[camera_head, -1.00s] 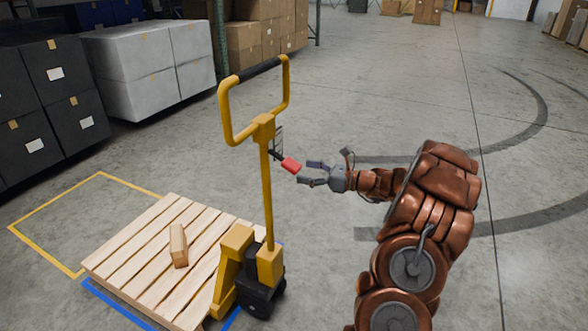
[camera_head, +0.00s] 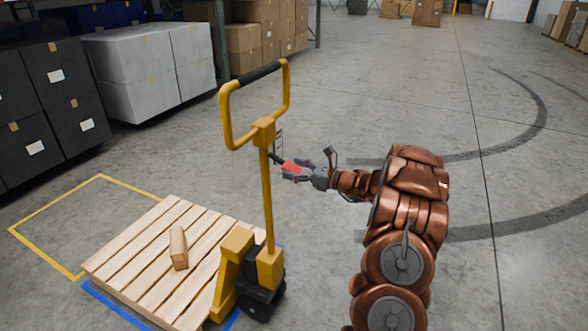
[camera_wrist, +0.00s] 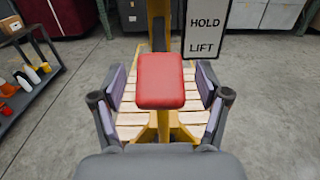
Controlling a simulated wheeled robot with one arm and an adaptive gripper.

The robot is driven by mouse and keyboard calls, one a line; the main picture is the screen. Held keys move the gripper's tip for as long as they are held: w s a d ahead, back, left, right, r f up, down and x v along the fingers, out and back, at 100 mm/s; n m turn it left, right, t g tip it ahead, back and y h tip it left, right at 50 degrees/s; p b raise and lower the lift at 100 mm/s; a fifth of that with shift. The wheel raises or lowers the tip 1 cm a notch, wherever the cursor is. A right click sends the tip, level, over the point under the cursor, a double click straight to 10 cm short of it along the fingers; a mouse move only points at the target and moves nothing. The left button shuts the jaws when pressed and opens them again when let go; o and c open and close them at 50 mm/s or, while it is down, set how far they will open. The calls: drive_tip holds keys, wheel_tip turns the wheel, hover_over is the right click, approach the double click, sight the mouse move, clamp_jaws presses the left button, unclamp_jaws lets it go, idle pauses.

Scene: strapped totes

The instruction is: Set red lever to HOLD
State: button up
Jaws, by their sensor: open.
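The red lever (camera_head: 290,167) sticks out to the right from the yellow pallet jack's post (camera_head: 266,195) in the head view. In the wrist view the red lever (camera_wrist: 166,80) lies between my gripper's two fingers, with a gap on each side. My gripper (camera_head: 303,170) is open around the lever's end and not closed on it. The gripper's fingers also show in the wrist view (camera_wrist: 162,108). A white label plate (camera_wrist: 207,30) reads HOLD above LIFT, to the right behind the lever. Which mark the lever stands at cannot be told.
The jack stands at a wooden pallet (camera_head: 150,250) bearing a small box (camera_head: 179,248). Its looped handle (camera_head: 228,110) rises above the lever. A dark shelf cart (camera_wrist: 30,85) shows at left in the wrist view. Open floor lies to the right.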

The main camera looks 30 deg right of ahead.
clamp_jaws()
idle(0.7)
